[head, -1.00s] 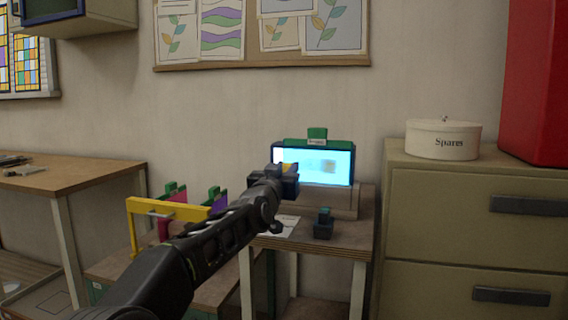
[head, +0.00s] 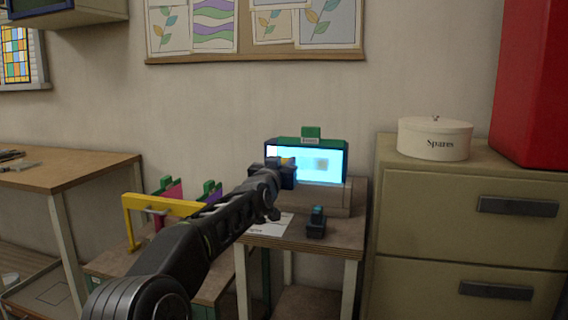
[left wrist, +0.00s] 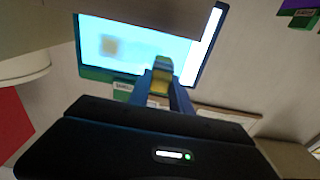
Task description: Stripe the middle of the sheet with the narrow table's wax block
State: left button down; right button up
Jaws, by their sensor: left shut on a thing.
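The lit sheet (head: 307,163) glows pale blue in a dark frame with a green clip on top, standing on the narrow table (head: 304,242). It bears a small brownish patch right of its middle. My left gripper (head: 276,172) is in front of the sheet's left part and hides some of it. In the left wrist view its blue fingers are shut on a small yellow block (left wrist: 162,70), whose far end overlaps the sheet's edge (left wrist: 140,45). I cannot tell whether the block touches the sheet. My right gripper is not in view.
A dark holder with a teal top (head: 317,222) and a white paper (head: 268,225) lie on the narrow table. A yellow-framed rack (head: 165,206) stands left of it. A drawer cabinet (head: 470,226) with a Spares tin (head: 434,138) is close on the right.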

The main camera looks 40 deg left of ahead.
pick_arm(q)
jog(key=shift+w+a+p, duration=0.25)
jog(key=shift+w+p, duration=0.05)
jog(key=shift+w, duration=0.4)
dwell(0.4)
jog(key=shift+d+r, duration=0.1)
jog(key=shift+w+d+r+p, duration=0.15)
jog(key=shift+w+d+p, duration=0.05)
jog(key=shift+d+p, duration=0.45)
jog(key=shift+w+d+p, duration=0.3)
jog(key=shift+d+p, duration=0.35)
jog(key=shift+p, duration=0.2)
jog(key=shift+w+d+p, duration=0.1)
jog(key=shift+d+p, duration=0.25)
jog(key=shift+d, duration=0.1)
jog(key=shift+f, duration=0.2)
jog(key=shift+d, duration=0.1)
